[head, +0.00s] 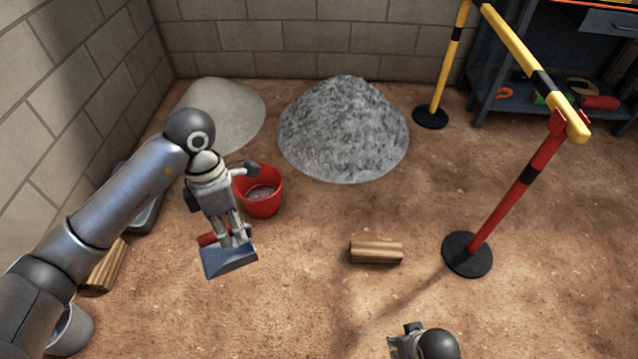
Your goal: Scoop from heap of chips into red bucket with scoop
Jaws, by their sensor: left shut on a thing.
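The heap of chips (345,130) is a coarse grey cone on the dirt floor near the back wall. The red bucket (264,201) stands upright in front of it to the left, with some grey material inside. My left gripper (232,238) is shut on the scoop (229,261), which has a blue-grey pan and a red handle partly hidden by the fingers. The scoop is in front of the bucket, apart from it, and no chips show on it. My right gripper (402,343) is at the bottom edge, mostly cut off, and its fingers are unclear.
A smoother, paler heap (228,112) lies left of the chips. A wood block (376,252) lies on the floor at centre right. A yellow and red barrier (507,205) stands at right, before a dark workbench (560,80). Another wood block (106,265) and a grey tray (146,215) are at left.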

